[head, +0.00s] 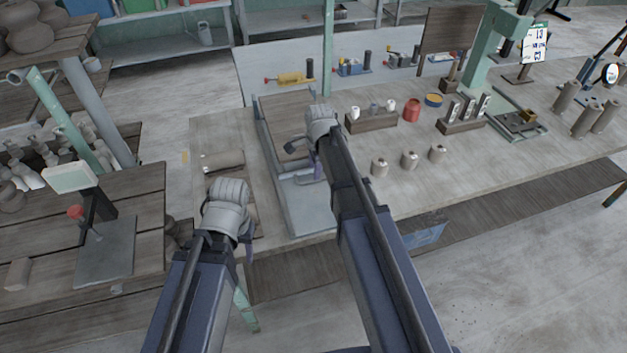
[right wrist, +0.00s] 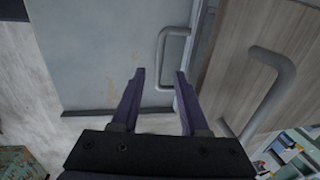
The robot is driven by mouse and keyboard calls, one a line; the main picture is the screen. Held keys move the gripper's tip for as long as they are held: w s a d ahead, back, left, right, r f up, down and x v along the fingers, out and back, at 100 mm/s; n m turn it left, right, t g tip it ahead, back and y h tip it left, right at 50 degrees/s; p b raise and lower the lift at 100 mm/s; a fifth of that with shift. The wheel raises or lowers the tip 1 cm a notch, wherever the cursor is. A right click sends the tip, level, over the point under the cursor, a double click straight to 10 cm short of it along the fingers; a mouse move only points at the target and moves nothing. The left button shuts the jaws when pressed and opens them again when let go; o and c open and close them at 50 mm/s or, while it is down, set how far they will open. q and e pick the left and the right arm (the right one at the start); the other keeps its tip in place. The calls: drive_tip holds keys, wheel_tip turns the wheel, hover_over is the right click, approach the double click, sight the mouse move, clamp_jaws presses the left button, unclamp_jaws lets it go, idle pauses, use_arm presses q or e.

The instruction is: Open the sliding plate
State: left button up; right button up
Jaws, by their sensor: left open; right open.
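A wooden panel (head: 285,110) and a grey metal plate (head: 308,212) lie in line in a railed frame on the workbench; I cannot tell for sure which is the sliding plate. In the right wrist view, the grey plate (right wrist: 90,50) carries a pale loop handle (right wrist: 162,50), and the wooden panel (right wrist: 225,75) has a thicker grey handle (right wrist: 275,90). My right gripper (head: 318,170) is over the frame, open; its fingertips (right wrist: 160,75) appear on either side of the pale handle's lower end, contact unclear. My left gripper (head: 250,232) is open left of the frame, its fingers mostly hidden.
A wooden block (head: 372,122) with small cups, several small pots (head: 409,160) and a red can (head: 412,110) stand right of the frame. A flat brown slab (head: 222,160) lies to its left. A slatted table (head: 140,200) stands further left.

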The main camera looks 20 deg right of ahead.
sight(314, 181)
drive_tip(key=f+b, duration=0.2)
drive_tip(key=f, duration=0.1)
drive_tip(key=f+b, duration=0.1)
drive_tip(key=shift+w+f+b, duration=0.3)
drive_tip(key=shift+w, duration=0.1)
clamp_jaws()
idle(1.1)
